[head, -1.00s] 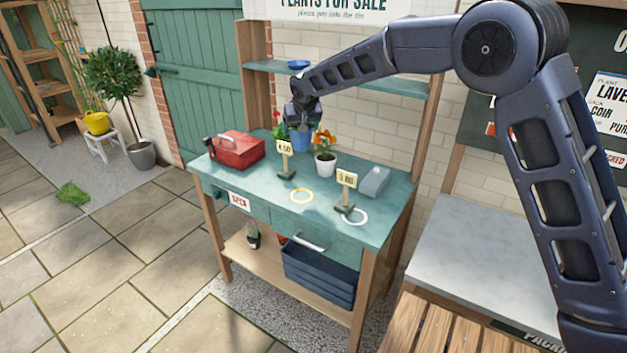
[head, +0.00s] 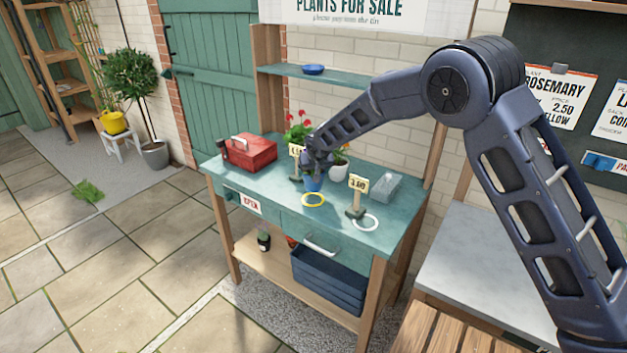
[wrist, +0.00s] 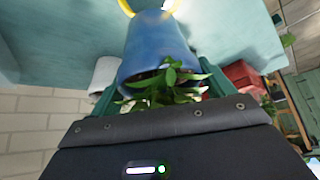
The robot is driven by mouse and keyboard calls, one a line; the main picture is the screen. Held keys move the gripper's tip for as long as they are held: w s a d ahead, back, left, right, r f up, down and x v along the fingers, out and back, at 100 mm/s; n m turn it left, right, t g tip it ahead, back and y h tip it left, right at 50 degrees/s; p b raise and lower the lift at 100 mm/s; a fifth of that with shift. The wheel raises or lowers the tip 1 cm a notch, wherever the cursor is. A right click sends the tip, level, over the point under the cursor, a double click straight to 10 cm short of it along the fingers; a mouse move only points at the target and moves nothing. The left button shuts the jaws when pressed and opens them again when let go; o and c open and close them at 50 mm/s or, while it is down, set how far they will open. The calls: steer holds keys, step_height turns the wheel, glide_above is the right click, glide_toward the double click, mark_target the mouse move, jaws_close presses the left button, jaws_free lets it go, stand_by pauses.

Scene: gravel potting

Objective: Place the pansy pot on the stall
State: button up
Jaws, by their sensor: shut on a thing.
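My gripper (head: 315,168) is shut on a blue pot (head: 313,183), which I take to be the pansy pot. The pot looks about upright over the stall's green top (head: 270,190), just behind the yellow ring (head: 313,201). In the wrist view the blue pot (wrist: 155,45) sits between my gripper's fingers (wrist: 160,90), with green leaves at its rim. The yellow ring (wrist: 127,8) shows at the pot's base there. I cannot tell whether the base touches the stall. The pot's flowers are hidden.
A price sign (head: 296,155) and red flowers (head: 299,127) stand close behind left. A white pot (head: 339,167) is just behind right. Another sign (head: 357,192), a white ring (head: 365,223) and a grey block (head: 384,187) are to the right. A red toolbox (head: 250,154) is at left.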

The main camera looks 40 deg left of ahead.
steer(key=shift+f, duration=1.8)
steer(key=shift+f, duration=0.15)
steer(key=o, duration=1.2)
steer(key=v, duration=1.2)
steer(key=shift+w, duration=0.1)
